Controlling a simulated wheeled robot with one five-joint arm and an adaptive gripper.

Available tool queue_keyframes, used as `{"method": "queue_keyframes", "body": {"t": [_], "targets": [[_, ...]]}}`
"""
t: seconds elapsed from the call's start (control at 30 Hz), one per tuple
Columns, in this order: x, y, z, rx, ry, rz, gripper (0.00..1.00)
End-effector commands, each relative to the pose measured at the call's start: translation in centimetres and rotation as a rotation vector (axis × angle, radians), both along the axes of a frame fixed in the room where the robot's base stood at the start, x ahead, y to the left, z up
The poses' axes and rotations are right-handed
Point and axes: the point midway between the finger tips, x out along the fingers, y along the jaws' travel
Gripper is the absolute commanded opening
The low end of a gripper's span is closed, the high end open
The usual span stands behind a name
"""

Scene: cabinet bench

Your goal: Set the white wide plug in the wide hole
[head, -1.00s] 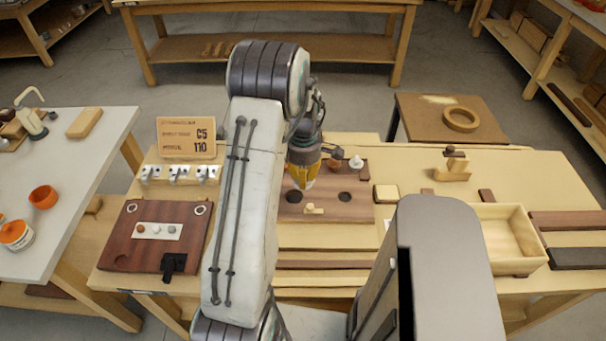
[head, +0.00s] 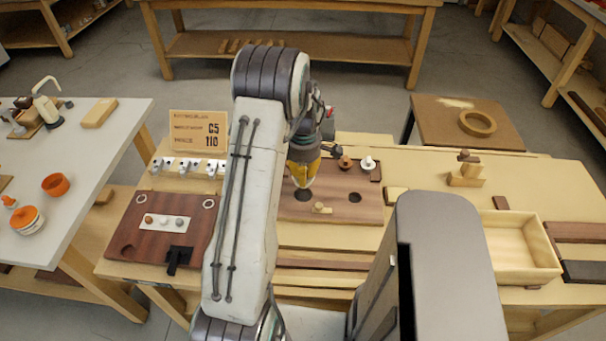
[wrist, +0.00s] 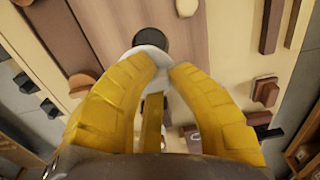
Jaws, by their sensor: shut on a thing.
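My gripper (head: 303,176) is shut on the white wide plug, whose pale end (head: 303,184) shows below the yellow fingers. In the wrist view the white plug (wrist: 150,54) shows between the fingertips (wrist: 160,68); the fingers hide most of it. The brown board (head: 330,209) has two dark holes. The left one looks larger and I take it as the wide hole (head: 304,195). The plug is just behind it in the head view. In the wrist view a dark hole (wrist: 149,41) lies just beyond the plug's edge, partly covered. The gap to the board is unclear.
The other hole (head: 355,198) is to the right. A brown knob (head: 345,162) and another white piece (head: 368,162) stand at the board's back. A small pale block (head: 322,208) is near the left hole. An open wooden tray (head: 520,248) stands at right.

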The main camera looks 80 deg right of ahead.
Motion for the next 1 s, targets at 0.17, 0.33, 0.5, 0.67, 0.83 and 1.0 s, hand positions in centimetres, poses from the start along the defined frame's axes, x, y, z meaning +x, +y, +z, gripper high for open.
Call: {"method": "queue_keyframes", "body": {"t": [0.17, 0.33, 0.5, 0.67, 0.83, 1.0], "targets": [[0.0, 0.0, -1.7, 0.001, 0.0, 0.0, 0.0], [0.0, 0.1, -3.1, 0.002, 0.0, 0.0, 0.0], [0.0, 0.0, -4.2, 0.001, 0.0, 0.0, 0.0], [0.0, 0.0, -4.7, 0.0, 0.0, 0.0, 0.0], [0.0, 0.0, -4.8, 0.0, 0.0, 0.0, 0.0], [0.0, 0.0, -4.8, 0.001, 0.0, 0.0, 0.0]]}}
